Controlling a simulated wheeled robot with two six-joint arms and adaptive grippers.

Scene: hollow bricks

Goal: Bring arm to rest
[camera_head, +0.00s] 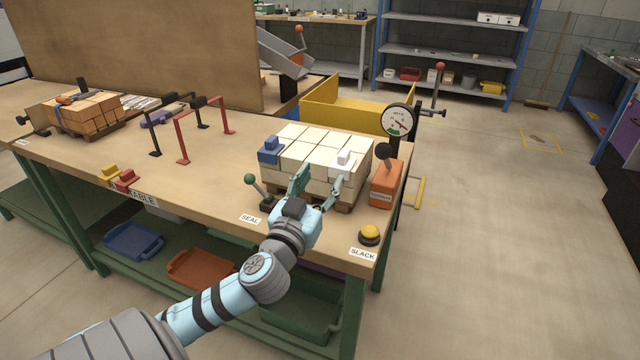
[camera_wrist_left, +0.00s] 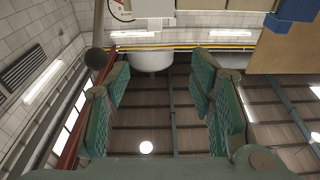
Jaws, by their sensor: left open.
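My left arm reaches in from the lower left in the head view, and its left gripper (camera_head: 320,184) is at the near side of the pallet of cream bricks (camera_head: 318,157). Its two green fingers are spread apart with nothing between them that I can make out. In the left wrist view the gripper (camera_wrist_left: 160,90) is also open, its fingers pointing up towards a white rounded thing (camera_wrist_left: 152,59). A blue corner piece (camera_head: 270,151) and a white corner piece (camera_head: 343,161) sit on the brick stack. My right gripper is not in view.
An orange lever box (camera_head: 386,185), a dial gauge (camera_head: 398,120) and a yellow button (camera_head: 370,235) stand at the table's right end. A green-knobbed lever (camera_head: 257,190) stands left of the gripper.

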